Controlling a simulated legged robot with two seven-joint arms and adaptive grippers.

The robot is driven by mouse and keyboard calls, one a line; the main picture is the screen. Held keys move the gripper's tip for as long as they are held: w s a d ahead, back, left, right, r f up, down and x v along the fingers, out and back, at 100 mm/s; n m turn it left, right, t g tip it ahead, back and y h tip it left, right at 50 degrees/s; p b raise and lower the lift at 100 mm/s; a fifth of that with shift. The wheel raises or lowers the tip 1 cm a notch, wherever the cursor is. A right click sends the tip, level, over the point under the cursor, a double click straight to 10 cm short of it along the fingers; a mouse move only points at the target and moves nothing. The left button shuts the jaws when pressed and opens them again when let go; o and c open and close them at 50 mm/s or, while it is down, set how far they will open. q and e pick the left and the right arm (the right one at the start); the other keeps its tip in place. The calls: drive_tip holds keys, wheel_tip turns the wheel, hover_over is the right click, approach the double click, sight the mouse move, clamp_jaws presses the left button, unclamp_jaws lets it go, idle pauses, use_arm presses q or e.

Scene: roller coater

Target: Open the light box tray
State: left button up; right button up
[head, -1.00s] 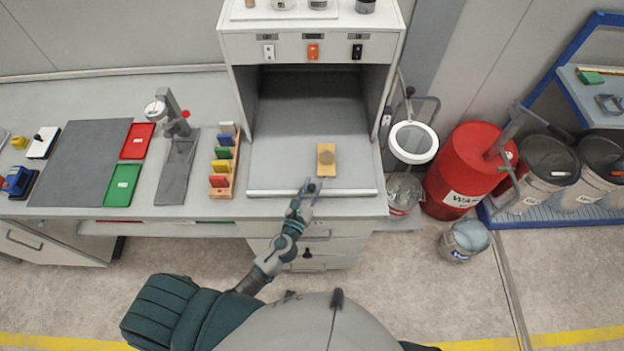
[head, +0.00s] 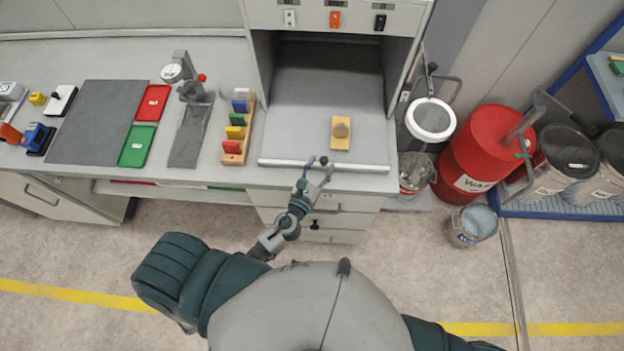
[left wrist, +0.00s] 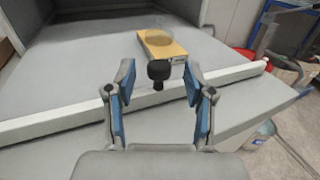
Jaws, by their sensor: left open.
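The light box tray (head: 300,150) is a grey sheet on the floor of the light box, with a pale front strip (left wrist: 50,123) and a small black knob (left wrist: 158,70) at its front middle. The tray looks pushed in, its strip near the bench's front edge. My left gripper (head: 318,168) is at the strip. In the left wrist view its blue-padded fingers (left wrist: 160,85) are open, one on each side of the knob, with gaps to it. The knob is apart from both pads. My right gripper is not in view.
A tan block with a round patch (head: 341,132) lies on the tray behind the knob. A rack of coloured pieces (head: 238,128) stands left of the box. A red drum (head: 478,155) and buckets stand to the right. Drawers (head: 340,222) lie below the bench.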

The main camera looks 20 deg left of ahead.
use_arm(q)
drive_tip(key=s+a, duration=0.1)
drive_tip(key=s, duration=0.8)
drive_tip(key=shift+s, duration=0.1)
